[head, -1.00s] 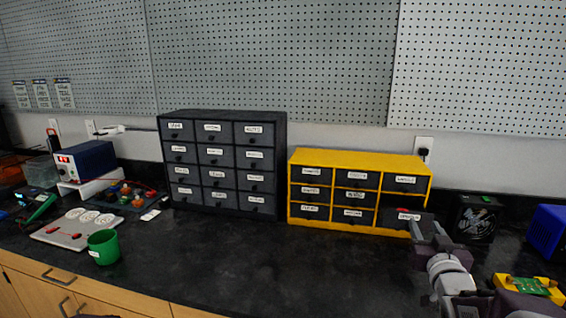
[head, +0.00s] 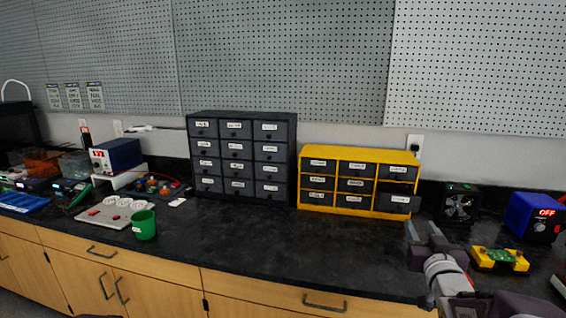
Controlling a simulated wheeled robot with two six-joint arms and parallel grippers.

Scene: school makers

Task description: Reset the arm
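My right gripper (head: 423,232) is at the lower right of the head view, over the black worktop (head: 290,245). Its two fingers point away from me and are apart, with nothing seen between them. It is in front of the yellow drawer cabinet (head: 346,208), apart from it. The cabinet's bottom right drawer (head: 398,203) seems to stand out a little from the others. My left gripper is not in view.
A black drawer cabinet (head: 240,114) stands left of the yellow one. A green cup (head: 144,226) stands near the front edge at left. A yellow holder with a green board (head: 500,259), a black fan unit (head: 459,204) and a blue power supply (head: 530,216) are at right. The middle worktop is clear.

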